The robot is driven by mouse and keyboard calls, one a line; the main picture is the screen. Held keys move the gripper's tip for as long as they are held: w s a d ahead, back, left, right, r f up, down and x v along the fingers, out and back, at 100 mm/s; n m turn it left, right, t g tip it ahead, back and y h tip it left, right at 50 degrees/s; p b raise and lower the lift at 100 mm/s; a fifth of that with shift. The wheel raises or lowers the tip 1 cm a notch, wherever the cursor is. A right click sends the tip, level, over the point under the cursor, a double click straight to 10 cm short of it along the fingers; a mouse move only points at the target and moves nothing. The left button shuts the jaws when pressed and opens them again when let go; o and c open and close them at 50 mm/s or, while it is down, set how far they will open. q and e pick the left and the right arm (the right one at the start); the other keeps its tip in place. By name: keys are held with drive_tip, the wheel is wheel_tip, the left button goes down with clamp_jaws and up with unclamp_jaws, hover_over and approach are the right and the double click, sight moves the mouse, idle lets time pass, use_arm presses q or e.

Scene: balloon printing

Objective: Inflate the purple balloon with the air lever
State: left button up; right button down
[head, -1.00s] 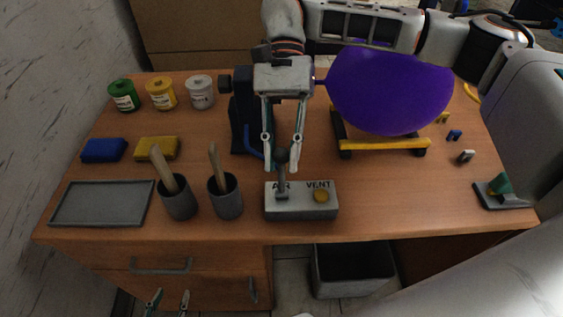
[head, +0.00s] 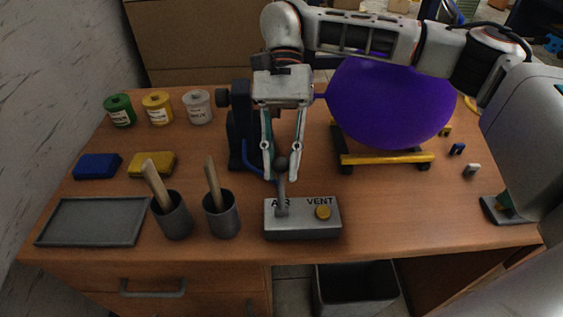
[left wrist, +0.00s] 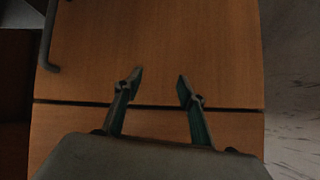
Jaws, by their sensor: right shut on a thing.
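The purple balloon (head: 390,105) is large and round. It sits over a yellow-and-black stand, its neck pointing left toward a dark nozzle post (head: 240,130). The grey control box (head: 303,222) at the table's front carries the air lever (head: 282,185) on the AIR side and a yellow VENT button (head: 323,212). My right gripper (head: 281,176) points down, its fingers around the lever's round knob, shut on it. The right arm crosses above the balloon and hides its top. My left gripper (left wrist: 158,85) is open and empty in the left wrist view, in front of the wooden drawer fronts.
A grey tray (head: 93,222), two cups (head: 222,216) with wooden-handled tools, blue (head: 97,166) and yellow (head: 152,164) blocks and three paint jars (head: 158,108) fill the left side. A dark bin (head: 357,290) stands below. Small clips lie at right.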

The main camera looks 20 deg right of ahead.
drive_tip(key=c, duration=1.8)
unclamp_jaws()
drive_tip(key=shift+w+f, duration=0.15)
drive_tip(key=shift+f, duration=0.1)
drive_tip(key=shift+r, duration=0.15)
drive_tip(key=v, duration=1.2)
